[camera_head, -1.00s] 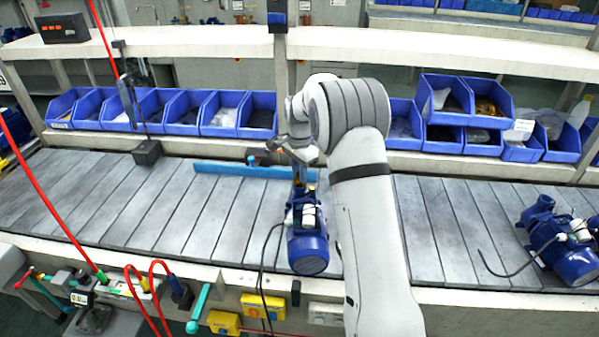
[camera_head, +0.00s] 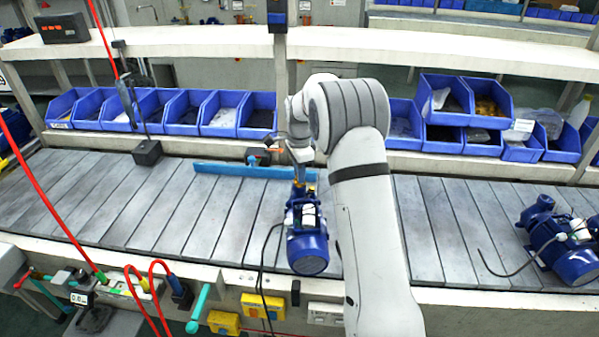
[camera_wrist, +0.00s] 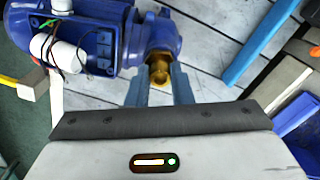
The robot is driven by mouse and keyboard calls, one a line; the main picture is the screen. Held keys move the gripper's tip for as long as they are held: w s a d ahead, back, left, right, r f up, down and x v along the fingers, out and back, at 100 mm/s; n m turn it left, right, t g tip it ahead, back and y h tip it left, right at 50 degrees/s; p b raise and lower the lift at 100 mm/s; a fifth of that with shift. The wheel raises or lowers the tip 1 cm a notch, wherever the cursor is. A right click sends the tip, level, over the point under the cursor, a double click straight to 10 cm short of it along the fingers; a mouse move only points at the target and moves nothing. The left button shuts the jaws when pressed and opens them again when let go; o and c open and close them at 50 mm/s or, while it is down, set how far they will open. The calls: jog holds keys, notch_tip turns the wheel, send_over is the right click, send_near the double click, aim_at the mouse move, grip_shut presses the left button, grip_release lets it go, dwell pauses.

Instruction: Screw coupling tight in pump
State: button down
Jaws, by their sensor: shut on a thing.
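The blue pump (camera_head: 307,232) lies on the slatted conveyor below my arm, its cable hanging over the front edge. In the wrist view the pump (camera_wrist: 85,42) fills the upper left. The brass coupling (camera_wrist: 159,68) sits at the pump's blue port end. My gripper (camera_wrist: 159,84) is shut on the coupling, one finger on each side of it. Part of the coupling is hidden between the fingers, so I cannot tell how deep its thread sits. In the head view my gripper (camera_head: 300,172) is small above the pump's far end.
A second blue pump (camera_head: 560,240) lies on the conveyor at the right. A blue bar (camera_head: 230,169) lies on the conveyor behind my gripper. Blue bins (camera_head: 222,117) line the back shelf. Red hoses (camera_head: 45,200) hang at the left.

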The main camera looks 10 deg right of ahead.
jog(key=m, duration=0.3)
dwell(0.4)
jog(key=shift+m, duration=1.9)
jog(key=shift+m, duration=1.8)
jog(key=c, duration=1.3)
grip_release()
jog(key=shift+c, duration=0.2)
